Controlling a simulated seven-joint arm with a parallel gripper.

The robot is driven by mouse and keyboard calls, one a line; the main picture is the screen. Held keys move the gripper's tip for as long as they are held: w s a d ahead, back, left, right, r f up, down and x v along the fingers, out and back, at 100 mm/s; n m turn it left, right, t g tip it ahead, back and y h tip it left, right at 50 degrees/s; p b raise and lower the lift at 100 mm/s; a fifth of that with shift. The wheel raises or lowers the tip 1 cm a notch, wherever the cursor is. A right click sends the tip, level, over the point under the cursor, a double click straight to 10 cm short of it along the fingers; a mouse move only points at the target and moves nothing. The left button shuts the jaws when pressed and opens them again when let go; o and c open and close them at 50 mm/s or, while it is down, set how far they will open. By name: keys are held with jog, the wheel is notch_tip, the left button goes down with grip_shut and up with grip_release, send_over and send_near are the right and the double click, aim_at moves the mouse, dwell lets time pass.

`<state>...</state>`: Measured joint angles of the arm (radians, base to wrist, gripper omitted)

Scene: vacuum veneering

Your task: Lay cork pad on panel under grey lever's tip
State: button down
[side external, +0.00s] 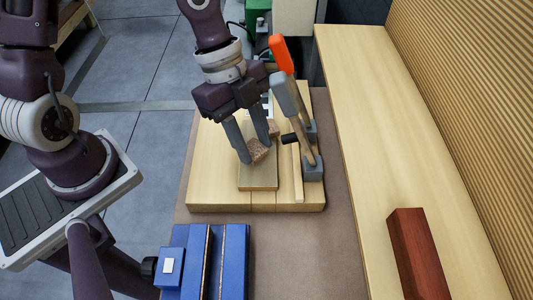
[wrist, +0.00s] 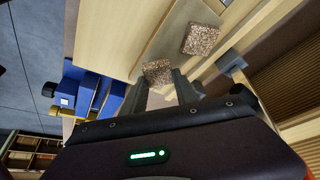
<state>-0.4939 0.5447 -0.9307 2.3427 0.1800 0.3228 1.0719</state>
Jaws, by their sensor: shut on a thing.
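My gripper (side external: 258,147) is shut on a speckled brown cork pad (side external: 260,151), held tilted just over the panel (side external: 258,184). In the wrist view the held pad (wrist: 157,71) sits between the fingertips. A second cork pad (wrist: 201,39) lies flat on the panel there; it shows partly behind a finger in the side view (side external: 274,128). To the right of my gripper stand two clamps: the grey lever (side external: 287,96) and, behind it, the orange lever (side external: 281,54). A black tip (side external: 290,138) points toward the panel. I cannot tell whether the held pad touches the panel.
The panel lies on a pale wooden board (side external: 215,180) with a thin light strip (side external: 297,175) along the clamps. A blue vise-like device (side external: 228,262) stands in front. A dark red block (side external: 418,255) lies on the wooden shelf (side external: 350,110) at right.

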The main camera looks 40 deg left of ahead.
aim_at(273, 174)
jog(key=d, duration=0.3)
jog(key=shift+d, duration=0.35)
jog(key=shift+a+f, duration=0.15)
jog(key=shift+f, duration=0.65)
jog(key=c, duration=0.9)
grip_release()
jog(key=shift+f, duration=0.1)
jog(key=shift+c, duration=0.2)
